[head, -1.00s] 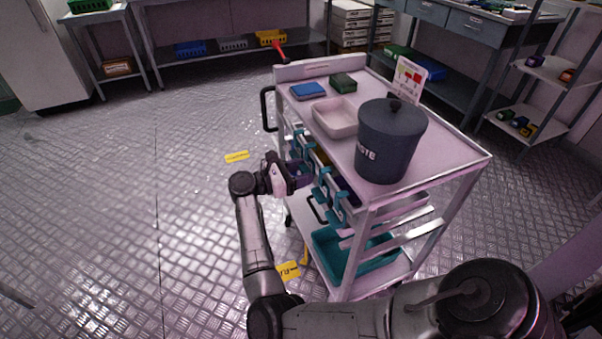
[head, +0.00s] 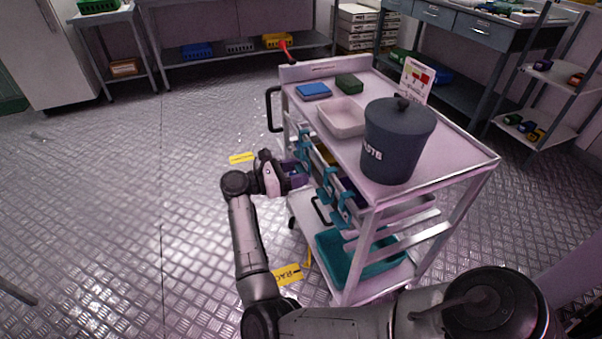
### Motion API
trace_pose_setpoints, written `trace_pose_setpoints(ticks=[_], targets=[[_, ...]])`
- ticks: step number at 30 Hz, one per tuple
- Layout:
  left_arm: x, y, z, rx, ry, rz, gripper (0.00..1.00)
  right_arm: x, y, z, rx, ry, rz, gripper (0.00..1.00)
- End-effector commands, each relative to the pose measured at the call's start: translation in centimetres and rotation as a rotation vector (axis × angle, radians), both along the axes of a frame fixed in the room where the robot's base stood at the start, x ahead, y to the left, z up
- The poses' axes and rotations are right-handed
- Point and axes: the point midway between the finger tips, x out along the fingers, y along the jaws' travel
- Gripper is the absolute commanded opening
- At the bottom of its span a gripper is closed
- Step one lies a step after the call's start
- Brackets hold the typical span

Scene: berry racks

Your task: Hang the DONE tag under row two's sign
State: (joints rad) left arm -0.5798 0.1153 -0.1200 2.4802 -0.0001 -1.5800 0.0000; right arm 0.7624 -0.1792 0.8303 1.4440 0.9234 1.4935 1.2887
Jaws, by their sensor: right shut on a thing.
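My right gripper (head: 298,174) is beside the left side of the white cart (head: 448,168), level with its hanging teal-fronted bins. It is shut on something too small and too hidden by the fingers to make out. Purple shows at its fingertips. I cannot tell whether it touches the bins. No DONE tag can be read in the head view, and no row two sign can be made out. My left gripper is not in view.
The cart top holds a dark waste bin (head: 397,145), a pale tray (head: 341,118), a blue box (head: 314,91) and a small coloured chart (head: 416,80). A teal tub (head: 340,262) sits below. The floor at left is clear.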

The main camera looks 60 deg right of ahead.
Motion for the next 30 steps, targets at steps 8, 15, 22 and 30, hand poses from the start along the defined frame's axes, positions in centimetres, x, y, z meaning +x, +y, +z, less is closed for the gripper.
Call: trace_pose_setpoints(ticks=[8, 15, 22, 30], targets=[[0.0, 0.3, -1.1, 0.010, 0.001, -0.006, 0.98, 0.9, 1.0, -0.2, 0.000, 0.000, 0.000, 0.30], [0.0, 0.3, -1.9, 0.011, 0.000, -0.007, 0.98, 1.7, 1.9, -0.2, 0.000, 0.000, 0.002, 0.30], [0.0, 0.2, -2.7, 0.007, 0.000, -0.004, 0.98, 2.4, 2.7, -0.2, 0.000, 0.000, 0.000, 0.30], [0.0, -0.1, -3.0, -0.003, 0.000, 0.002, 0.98, 2.9, 3.2, 0.0, 0.000, 0.000, 0.000, 0.30]])
